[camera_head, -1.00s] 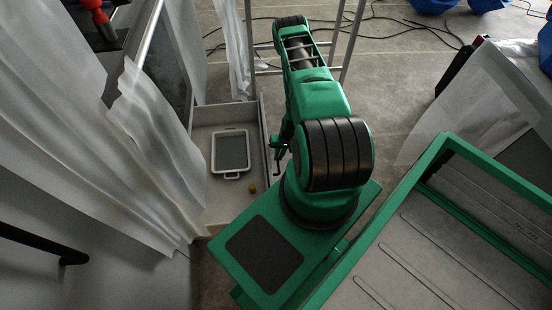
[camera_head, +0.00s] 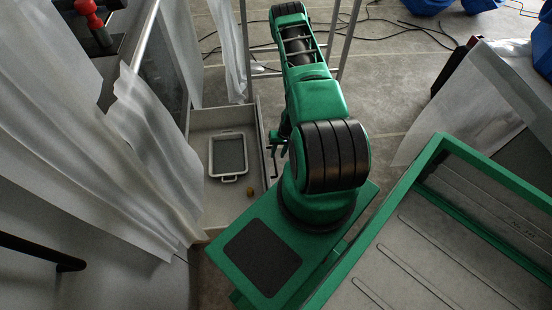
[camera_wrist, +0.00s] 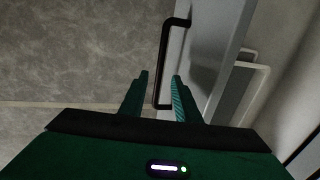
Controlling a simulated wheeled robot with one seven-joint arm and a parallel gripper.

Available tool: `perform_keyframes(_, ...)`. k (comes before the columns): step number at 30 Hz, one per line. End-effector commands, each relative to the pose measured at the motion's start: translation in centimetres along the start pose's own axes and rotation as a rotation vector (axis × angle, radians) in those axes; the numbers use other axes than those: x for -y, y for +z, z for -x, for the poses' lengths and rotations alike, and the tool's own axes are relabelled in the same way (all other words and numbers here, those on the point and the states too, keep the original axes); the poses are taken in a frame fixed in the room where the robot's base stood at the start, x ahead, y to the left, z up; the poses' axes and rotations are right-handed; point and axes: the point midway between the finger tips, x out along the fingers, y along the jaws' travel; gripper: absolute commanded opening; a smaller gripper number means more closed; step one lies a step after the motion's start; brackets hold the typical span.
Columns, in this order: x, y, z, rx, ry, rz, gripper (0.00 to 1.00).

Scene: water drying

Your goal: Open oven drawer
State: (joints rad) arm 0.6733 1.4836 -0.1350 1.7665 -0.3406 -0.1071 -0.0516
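The oven drawer (camera_head: 210,198) stands pulled out at centre-left in the head view, with its inside exposed. A pale tray with a grey base (camera_head: 229,155) and a small yellow object (camera_head: 250,190) lie in it. The drawer's dark bar handle (camera_wrist: 162,62) shows in the wrist view on the drawer's front panel (camera_wrist: 208,55). My gripper (camera_wrist: 159,78) is open, its two green fingers apart on either side of the handle's lower part. I cannot tell whether either finger touches it. In the head view my gripper (camera_head: 279,145) is small and partly hidden by my arm beside the drawer front.
Pale hanging sheets (camera_head: 150,170) cover the left side. A metal ladder-like frame (camera_head: 337,50) stands behind my arm. Cables (camera_head: 390,22) lie on the back floor. A draped box (camera_head: 470,100) is at right. Grey floor (camera_head: 400,70) is open between.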

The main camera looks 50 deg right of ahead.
Motion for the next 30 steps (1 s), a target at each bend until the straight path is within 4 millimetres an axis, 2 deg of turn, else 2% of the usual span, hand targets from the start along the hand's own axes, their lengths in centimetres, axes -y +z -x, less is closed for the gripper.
perform_keyframes(1, 0.0, -0.1, 1.1, -0.001, 0.0, -0.001, 0.29)
perform_keyframes(6, -0.1, 0.0, 3.8, 0.0, 0.001, -0.001, 0.29)
perform_keyframes(12, -0.1, 0.0, 5.5, 0.001, 0.002, -0.001, 0.29)
perform_keyframes(30, -0.1, 0.1, 5.8, 0.002, 0.001, -0.001, 0.29)
